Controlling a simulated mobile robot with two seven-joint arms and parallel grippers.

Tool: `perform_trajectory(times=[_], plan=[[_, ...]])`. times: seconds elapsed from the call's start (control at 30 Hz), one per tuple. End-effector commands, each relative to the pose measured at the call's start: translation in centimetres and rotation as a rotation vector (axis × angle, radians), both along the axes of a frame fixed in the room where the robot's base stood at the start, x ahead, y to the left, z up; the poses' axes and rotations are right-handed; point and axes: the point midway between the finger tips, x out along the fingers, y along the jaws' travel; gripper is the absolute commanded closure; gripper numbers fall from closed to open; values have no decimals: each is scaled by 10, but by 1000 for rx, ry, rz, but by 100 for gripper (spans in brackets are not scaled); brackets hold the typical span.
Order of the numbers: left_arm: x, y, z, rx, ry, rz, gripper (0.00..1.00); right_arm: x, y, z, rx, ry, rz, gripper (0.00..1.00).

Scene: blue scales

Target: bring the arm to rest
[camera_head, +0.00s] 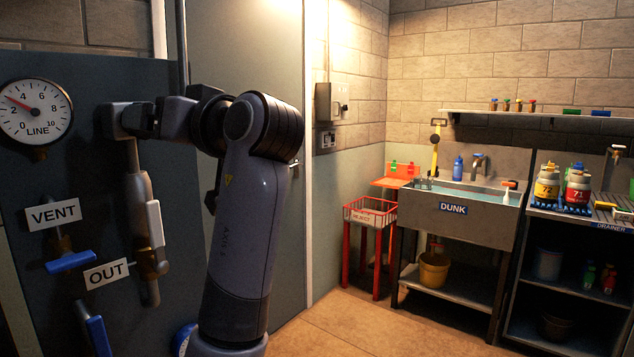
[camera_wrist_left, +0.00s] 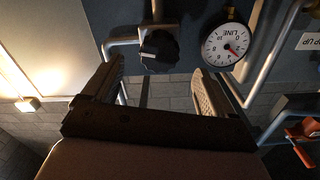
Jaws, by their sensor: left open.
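My left arm (camera_head: 245,220) rises in the middle of the head view, bends at a dark ribbed joint and reaches left in front of a blue-grey panel (camera_head: 95,80). Its fingers are hard to make out there. In the left wrist view my left gripper (camera_wrist_left: 159,72) is open, with its two fingers spread and nothing between them. A black knob (camera_wrist_left: 158,50) on the panel lies beyond the fingertips, seemingly apart from them. The LINE gauge (camera_wrist_left: 226,46) is upside down beside it. My right gripper is not in view.
The LINE gauge (camera_head: 35,112), VENT sign (camera_head: 53,214), OUT sign (camera_head: 106,273) and blue handles (camera_head: 70,262) are on the panel. A red REJECT basket stand (camera_head: 370,215), DUNK sink (camera_head: 455,225) and drainer bench (camera_head: 605,215) stand at right. Floor (camera_head: 340,325) before them is clear.

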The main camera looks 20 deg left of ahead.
Motion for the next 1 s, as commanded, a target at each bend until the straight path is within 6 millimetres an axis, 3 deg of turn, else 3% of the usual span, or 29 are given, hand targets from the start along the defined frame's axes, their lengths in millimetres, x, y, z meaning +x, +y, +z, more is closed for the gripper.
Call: perform_trajectory(times=[0.13, 0.27, 0.4, 0.6, 0.77, 1.0], plan=[[10, 0, -14, 15, 28, -26, 14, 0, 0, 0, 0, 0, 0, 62], [37, 0, -56, 52, 106, -112, 14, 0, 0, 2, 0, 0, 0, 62], [69, -5, -124, 92, 210, -252, 14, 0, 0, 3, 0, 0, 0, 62], [90, -19, -229, 111, 333, -465, 14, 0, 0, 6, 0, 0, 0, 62], [86, -34, -315, 89, 412, -636, 14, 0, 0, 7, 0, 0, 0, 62], [45, -61, -434, -1, 493, -873, 14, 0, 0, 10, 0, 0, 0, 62]])
